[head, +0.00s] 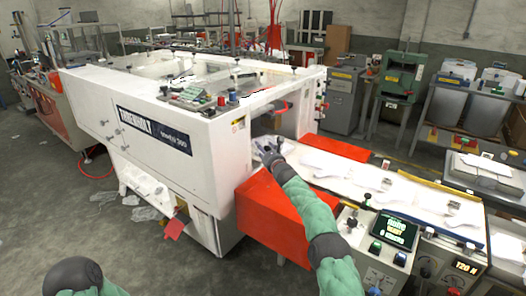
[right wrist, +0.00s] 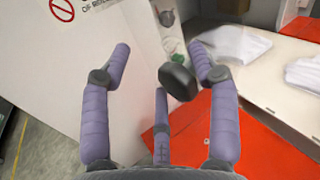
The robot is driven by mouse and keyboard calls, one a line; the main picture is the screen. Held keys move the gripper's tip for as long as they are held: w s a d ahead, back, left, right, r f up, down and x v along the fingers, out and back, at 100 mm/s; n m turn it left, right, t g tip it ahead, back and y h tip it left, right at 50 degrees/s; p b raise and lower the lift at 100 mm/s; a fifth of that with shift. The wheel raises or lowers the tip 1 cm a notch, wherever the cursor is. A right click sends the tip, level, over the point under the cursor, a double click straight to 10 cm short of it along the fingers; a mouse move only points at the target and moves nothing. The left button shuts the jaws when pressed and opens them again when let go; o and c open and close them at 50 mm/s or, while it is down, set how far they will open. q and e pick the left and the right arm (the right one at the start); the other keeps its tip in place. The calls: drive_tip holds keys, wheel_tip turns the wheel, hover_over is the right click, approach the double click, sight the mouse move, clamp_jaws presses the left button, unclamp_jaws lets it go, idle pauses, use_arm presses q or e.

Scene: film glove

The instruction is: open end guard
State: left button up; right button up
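The white machine (head: 165,125) has an open tunnel at its right end, above the red covers. A pale panel (right wrist: 65,70) with a red prohibition sign fills the left of the right wrist view; I take it for the end guard but cannot be sure. A dark rounded knob (right wrist: 178,82) stands out between the fingers of my right gripper (right wrist: 160,70), close to the right finger. The fingers are spread, with no clear grip on the knob. In the head view this gripper (head: 267,149) is at the tunnel mouth. My left gripper is out of view.
A red cover (head: 275,205) lies below my right forearm. A conveyor (head: 340,170) with white folded pieces runs right from the tunnel. A control box (head: 390,235) with a screen stands at the front right. Open floor lies at the left front.

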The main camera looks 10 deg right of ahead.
drive_tip(key=s+a+b, duration=0.3)
drive_tip(key=s+a, duration=0.3)
drive_tip(key=s, duration=0.4)
drive_tip(key=shift+s+a, duration=0.2)
drive_tip(key=shift+a, duration=0.1)
idle(1.0)
idle(0.6)
drive_tip(key=shift+s, duration=0.1)
drive_tip(key=v, duration=1.1)
drive_tip(key=shift+s, duration=0.4)
